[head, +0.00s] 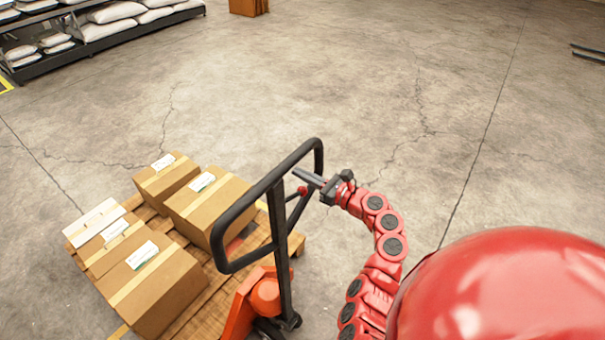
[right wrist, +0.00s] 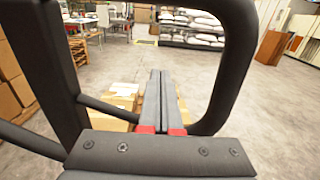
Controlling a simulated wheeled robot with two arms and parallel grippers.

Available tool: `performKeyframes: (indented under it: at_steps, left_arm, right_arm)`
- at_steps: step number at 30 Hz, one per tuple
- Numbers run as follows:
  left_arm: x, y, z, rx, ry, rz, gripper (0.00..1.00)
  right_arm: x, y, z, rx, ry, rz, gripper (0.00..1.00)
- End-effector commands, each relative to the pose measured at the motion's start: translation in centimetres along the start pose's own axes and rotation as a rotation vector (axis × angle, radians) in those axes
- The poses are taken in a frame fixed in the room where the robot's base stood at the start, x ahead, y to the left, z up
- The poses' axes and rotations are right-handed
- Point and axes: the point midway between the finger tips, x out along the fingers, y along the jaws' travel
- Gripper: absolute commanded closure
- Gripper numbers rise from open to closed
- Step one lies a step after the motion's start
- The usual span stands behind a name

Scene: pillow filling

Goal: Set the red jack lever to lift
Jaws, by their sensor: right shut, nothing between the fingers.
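The pallet jack has a black loop handle (head: 230,220) on a dark post above an orange body (head: 264,292). A small red knob (head: 302,190), which looks like the end of the jack lever, shows inside the loop near the post. Its exact setting cannot be told. My right gripper (head: 297,171) is shut and empty, with its fingers reaching into the loop just above the red knob; contact cannot be told. In the right wrist view the shut fingers (right wrist: 160,74) point through the handle frame (right wrist: 232,70), and I cannot make out the red knob there. My left gripper is not in view.
A wooden pallet (head: 212,300) with several taped cardboard boxes (head: 208,205) lies beyond the jack to the left. A shelf (head: 85,48) with white sacks stands at the upper left.

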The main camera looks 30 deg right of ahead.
Motion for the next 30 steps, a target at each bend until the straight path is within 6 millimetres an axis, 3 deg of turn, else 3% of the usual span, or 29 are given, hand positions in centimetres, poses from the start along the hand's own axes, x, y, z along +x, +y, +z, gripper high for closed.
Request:
performKeyframes:
  at_steps: [6,13,30]
  left_arm:
    - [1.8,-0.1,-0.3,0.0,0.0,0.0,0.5]
    - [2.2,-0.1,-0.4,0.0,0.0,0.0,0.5]
    - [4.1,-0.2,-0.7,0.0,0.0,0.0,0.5]
  right_arm:
    - [0.0,0.0,1.7,0.001,0.0,0.0,1.0]
    - [-0.4,0.0,1.9,0.001,0.0,-0.001,1.0]
    - [-7.9,-0.1,1.9,0.001,0.001,-0.003,1.0]
